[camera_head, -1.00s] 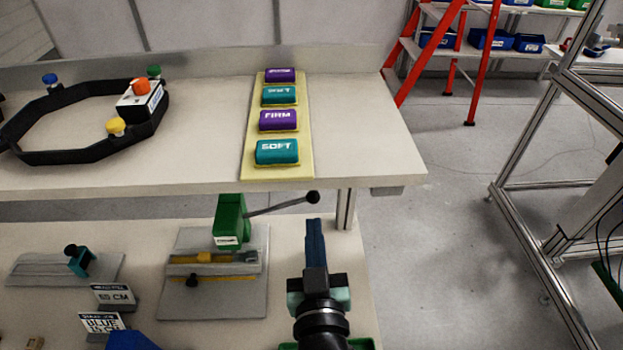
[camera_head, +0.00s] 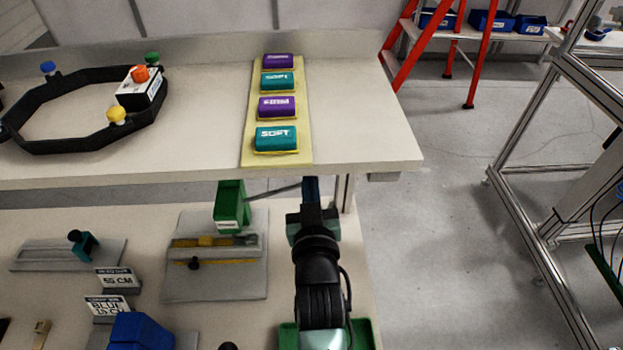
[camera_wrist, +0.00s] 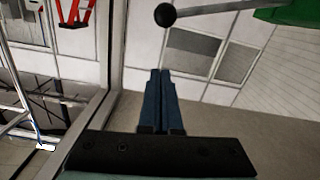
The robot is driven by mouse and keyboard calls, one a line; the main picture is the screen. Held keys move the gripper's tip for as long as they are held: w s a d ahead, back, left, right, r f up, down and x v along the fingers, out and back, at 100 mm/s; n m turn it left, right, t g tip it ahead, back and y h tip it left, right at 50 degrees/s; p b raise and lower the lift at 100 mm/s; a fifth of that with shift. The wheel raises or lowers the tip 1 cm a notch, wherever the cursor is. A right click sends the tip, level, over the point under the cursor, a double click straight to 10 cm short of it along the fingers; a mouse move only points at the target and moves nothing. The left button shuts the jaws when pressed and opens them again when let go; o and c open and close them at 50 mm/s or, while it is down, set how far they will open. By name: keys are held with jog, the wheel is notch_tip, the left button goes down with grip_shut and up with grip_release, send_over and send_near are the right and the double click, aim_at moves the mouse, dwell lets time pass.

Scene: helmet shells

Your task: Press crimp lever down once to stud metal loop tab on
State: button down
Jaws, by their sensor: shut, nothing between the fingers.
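The crimp press has a green body (camera_head: 230,206) on a grey base plate (camera_head: 235,285). Its thin lever (camera_head: 275,191) runs right and slightly up from the green body. In the wrist view the lever (camera_wrist: 210,11) ends in a black ball knob (camera_wrist: 165,15), with the green body (camera_wrist: 290,12) at top right. My gripper (camera_head: 311,184) is shut and empty, its blue fingers together at the lever's right end. In the wrist view the fingertips (camera_wrist: 160,73) appear apart from the knob. The knob is hidden in the head view. I cannot make out a metal loop tab.
An upper shelf (camera_head: 380,130) overhangs close behind my fingers, carrying a black ring (camera_head: 65,145) and a yellow board (camera_head: 248,150) with purple and teal pads. A green tray (camera_head: 362,335) lies by my arm. Another grey fixture (camera_head: 55,255) stands left.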

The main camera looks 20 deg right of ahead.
jog(key=shift+w+d+f, duration=0.15)
jog(key=shift+w+f, duration=0.3)
jog(key=shift+f, duration=0.2)
jog(key=shift+w+d+f, duration=0.2)
jog(key=shift+w+f, duration=0.2)
jog(key=shift+f, duration=0.3)
jog(key=shift+w+d+f, duration=0.15)
jog(key=shift+w+f, duration=0.3)
jog(key=shift+f, duration=0.2)
jog(key=shift+b, duration=0.35)
notch_tip(320, 180, down, 11)
jog(key=d+m+b, duration=0.2)
jog(key=m+b, duration=0.4)
jog(key=b, duration=0.6)
jog(key=shift+s, duration=0.3)
jog(key=shift+a, duration=0.1)
